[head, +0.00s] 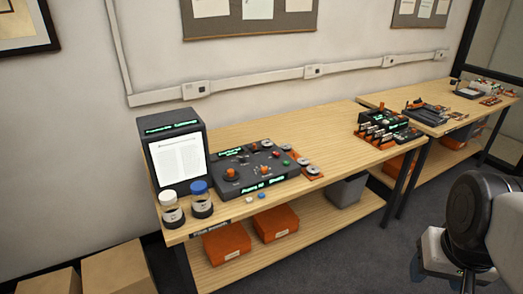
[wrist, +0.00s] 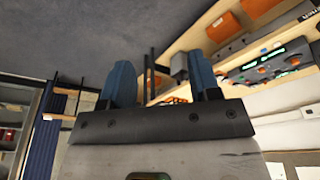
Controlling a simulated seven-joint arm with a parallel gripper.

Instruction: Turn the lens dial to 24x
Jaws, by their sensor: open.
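A dark control panel (head: 249,172) lies on the near bench beside a lit reader screen (head: 177,159).
Two jars, one white-capped (head: 172,206) and one blue-capped (head: 201,198), stand at the bench's front left corner. Orange boxes (head: 227,242) and a grey bin (head: 346,189) sit on the lower shelf. A lever device (head: 386,127) stands further right. The bench middle (head: 320,130) is clear.

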